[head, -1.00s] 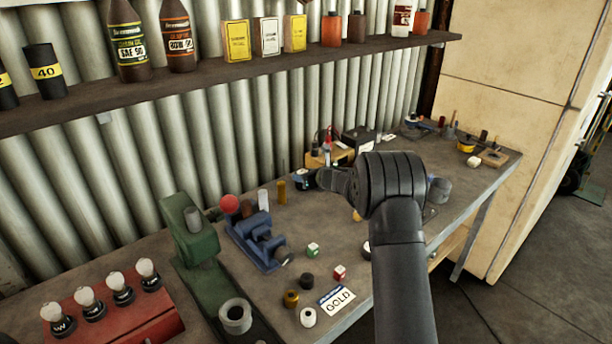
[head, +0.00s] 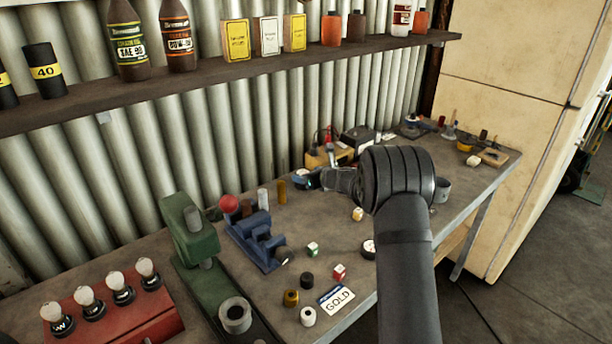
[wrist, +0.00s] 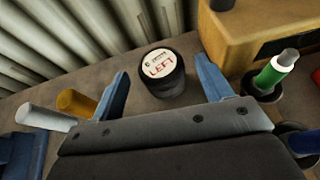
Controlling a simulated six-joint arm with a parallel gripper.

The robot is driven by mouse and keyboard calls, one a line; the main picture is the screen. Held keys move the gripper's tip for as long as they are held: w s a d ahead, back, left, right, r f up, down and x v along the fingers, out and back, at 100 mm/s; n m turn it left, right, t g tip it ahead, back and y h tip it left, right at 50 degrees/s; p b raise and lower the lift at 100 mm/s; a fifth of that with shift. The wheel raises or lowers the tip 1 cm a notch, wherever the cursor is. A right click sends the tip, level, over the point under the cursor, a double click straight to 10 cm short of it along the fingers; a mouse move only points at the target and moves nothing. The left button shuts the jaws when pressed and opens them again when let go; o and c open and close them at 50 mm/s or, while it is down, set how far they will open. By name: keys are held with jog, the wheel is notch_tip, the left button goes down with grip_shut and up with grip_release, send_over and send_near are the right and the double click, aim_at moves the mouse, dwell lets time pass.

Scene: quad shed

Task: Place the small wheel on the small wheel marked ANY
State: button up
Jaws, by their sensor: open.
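My gripper (head: 322,182) is open over the back of the bench. In the wrist view its two blue fingers (wrist: 162,80) stand on either side of a black round wheel (wrist: 172,84) with a white top label reading LEFT. The wheel stands upright on the bench and appears apart from both fingers. In the head view it is mostly hidden by the gripper. Another dark round piece with a pale top (head: 369,249) sits partly behind my arm; its lettering is too small to read. I cannot make out any mark reading ANY.
Small rings, dice and a GOLD card (head: 337,299) lie near the front edge. A blue vise-like fixture (head: 255,240) stands left.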

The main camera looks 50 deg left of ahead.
jog(key=v, duration=1)
jog(key=x, duration=1.2)
jog(key=shift+r, duration=1.05)
